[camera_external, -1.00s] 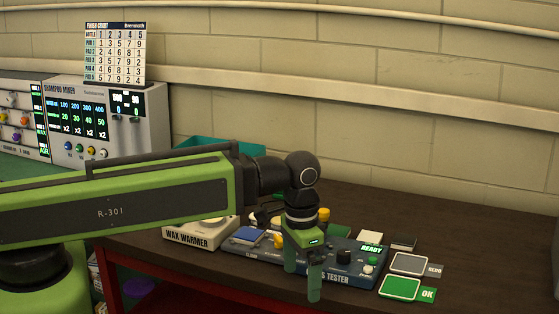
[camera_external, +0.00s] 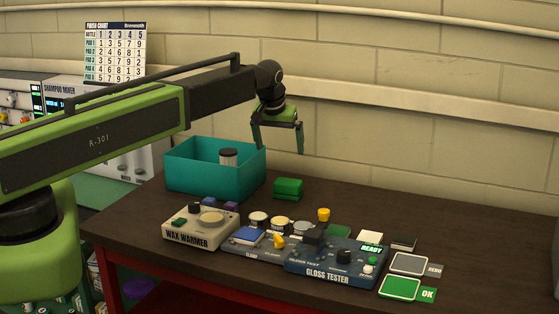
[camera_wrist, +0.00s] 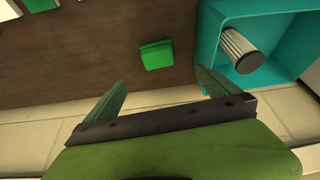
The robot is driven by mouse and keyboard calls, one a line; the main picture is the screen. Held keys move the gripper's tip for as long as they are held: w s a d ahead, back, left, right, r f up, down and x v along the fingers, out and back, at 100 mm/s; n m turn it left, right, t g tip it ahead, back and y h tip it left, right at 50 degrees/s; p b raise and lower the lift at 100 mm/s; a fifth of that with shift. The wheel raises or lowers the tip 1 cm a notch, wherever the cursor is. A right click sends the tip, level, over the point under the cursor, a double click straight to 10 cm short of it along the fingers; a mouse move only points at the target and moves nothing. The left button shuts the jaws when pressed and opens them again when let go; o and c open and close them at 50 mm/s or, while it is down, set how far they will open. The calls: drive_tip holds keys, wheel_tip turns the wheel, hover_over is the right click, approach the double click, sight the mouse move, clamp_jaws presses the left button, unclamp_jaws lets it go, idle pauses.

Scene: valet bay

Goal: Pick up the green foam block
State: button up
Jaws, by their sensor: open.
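The green foam block (camera_external: 288,188) lies on the dark table just right of the teal bin. It also shows in the wrist view (camera_wrist: 157,55), ahead of the fingers and apart from them. My gripper (camera_external: 278,140) is open and empty, raised above and behind the block near the wall. In the wrist view my gripper's two fingers (camera_wrist: 160,90) are spread wide, with the block lying beyond the gap between them.
The teal bin (camera_external: 190,177) holds a ribbed cylinder (camera_wrist: 242,50), close to one finger in the wrist view. The wax warmer (camera_external: 200,230) and gloss tester (camera_external: 335,265) stand nearer the front. Green OK pad (camera_external: 400,288) lies at right.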

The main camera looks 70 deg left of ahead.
sight(287, 182)
drive_tip(key=b+x, duration=1)
drive_tip(key=x, duration=0.2)
drive_tip(key=shift+d+b, duration=0.2)
drive_tip(key=shift+b, duration=0.15)
drive_tip(key=shift+a+f, duration=0.1)
drive_tip(key=shift+f, duration=0.1)
drive_tip(key=shift+r, duration=0.1)
drive_tip(key=b+x, duration=0.5)
drive_tip(key=shift+w, duration=0.4)
drive_tip(key=shift+r, duration=0.1)
drive_tip(key=shift+c, duration=0.3)
